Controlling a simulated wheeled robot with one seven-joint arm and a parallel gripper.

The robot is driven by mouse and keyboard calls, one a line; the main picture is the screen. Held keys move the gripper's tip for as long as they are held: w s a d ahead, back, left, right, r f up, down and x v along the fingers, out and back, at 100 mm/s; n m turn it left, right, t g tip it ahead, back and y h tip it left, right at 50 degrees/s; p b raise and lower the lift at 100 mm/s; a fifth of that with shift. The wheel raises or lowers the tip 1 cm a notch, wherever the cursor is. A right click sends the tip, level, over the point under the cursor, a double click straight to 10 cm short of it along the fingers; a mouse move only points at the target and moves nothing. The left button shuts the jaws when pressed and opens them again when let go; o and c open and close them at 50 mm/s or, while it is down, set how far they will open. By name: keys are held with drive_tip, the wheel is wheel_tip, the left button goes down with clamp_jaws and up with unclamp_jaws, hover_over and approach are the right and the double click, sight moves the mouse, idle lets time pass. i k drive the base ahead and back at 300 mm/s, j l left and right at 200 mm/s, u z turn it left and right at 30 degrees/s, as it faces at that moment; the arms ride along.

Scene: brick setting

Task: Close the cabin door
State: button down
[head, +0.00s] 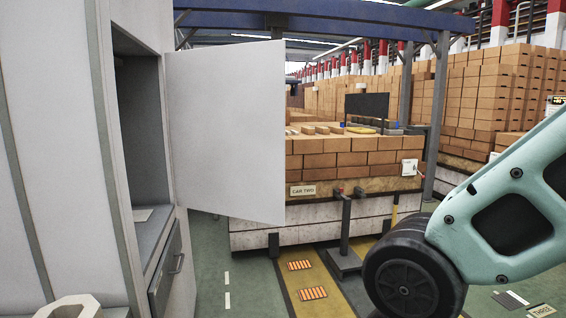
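The cabin door (225,130) is a plain white panel standing open in the head view. It sticks out to the right from the white cabin (60,150) on the left. The cabin's opening (138,125) shows a dark, shaded inside with a grey ledge at its bottom. The door's free edge is on its right side, and no handle shows on the visible face. My arm enters at the lower right, well apart from the door. My gripper is not in view.
A grey drawer (166,272) with a handle sits below the opening. Behind the door stands a car stacked with bricks (350,155), and a post (345,235) stands before it. Brick stacks (490,95) fill the right background. Green floor (245,285) lies open below the door.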

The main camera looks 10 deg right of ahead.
sight(226, 104)
drive_tip(key=i+l+u, duration=0.15)
drive_tip(key=i, duration=0.5)
drive_tip(key=i+l+u, duration=0.15)
drive_tip(key=i, duration=0.45)
